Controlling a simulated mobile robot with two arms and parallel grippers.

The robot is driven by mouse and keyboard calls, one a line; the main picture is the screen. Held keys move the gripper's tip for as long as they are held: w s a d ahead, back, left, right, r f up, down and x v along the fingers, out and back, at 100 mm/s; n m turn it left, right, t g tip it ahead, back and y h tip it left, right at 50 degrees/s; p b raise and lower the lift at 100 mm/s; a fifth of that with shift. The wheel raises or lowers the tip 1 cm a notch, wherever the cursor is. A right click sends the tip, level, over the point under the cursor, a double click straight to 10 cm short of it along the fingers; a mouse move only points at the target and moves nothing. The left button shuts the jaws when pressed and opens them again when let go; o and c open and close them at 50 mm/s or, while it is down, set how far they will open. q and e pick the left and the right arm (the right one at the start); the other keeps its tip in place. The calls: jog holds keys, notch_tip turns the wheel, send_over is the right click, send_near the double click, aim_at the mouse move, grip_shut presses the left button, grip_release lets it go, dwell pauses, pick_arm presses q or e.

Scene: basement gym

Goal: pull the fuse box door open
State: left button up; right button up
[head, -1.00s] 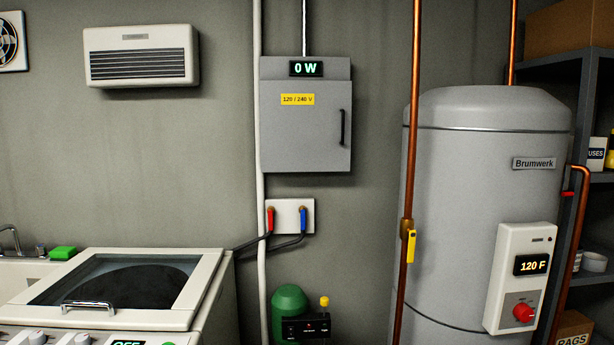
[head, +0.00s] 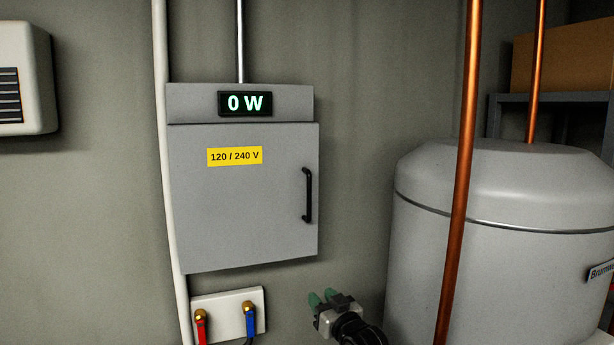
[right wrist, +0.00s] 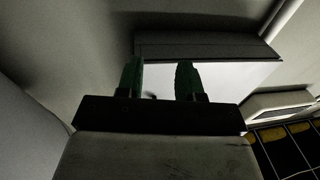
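The grey fuse box (head: 240,105) hangs on the wall in the head view, with a lit "0 W" display on top. Its door (head: 240,215) looks shut and bears a yellow "120 / 240 V" label (head: 235,156). The black vertical handle (head: 308,195) is on the door's right side. My right gripper (head: 322,297) is below the door's lower right corner, apart from the handle. Its green fingers stand apart with nothing between them, as the right wrist view (right wrist: 160,78) also shows. A pale panel lies beyond them there. My left gripper is not in view.
A copper pipe (head: 461,170) and the grey water heater (head: 500,260) stand right of the box. A white pipe (head: 163,120) runs along its left edge. A white plate (head: 228,312) with red and blue valves sits below. The wall between door and copper pipe is bare.

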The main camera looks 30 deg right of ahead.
aim_at(310, 198)
jog(key=s+r+t+p, duration=0.2)
jog(key=s+r+t, duration=0.15)
jog(key=r, duration=1.65)
jog(key=shift+n+y, duration=0.4)
jog(key=p+x, duration=0.5)
jog(key=x, duration=0.4)
jog(key=shift+w+a+r, duration=0.15)
jog(key=shift+w+r, duration=0.05)
jog(key=shift+w, duration=0.55)
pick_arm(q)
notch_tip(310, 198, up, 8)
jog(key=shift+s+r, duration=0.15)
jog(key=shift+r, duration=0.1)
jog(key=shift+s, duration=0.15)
pick_arm(e)
grip_shut()
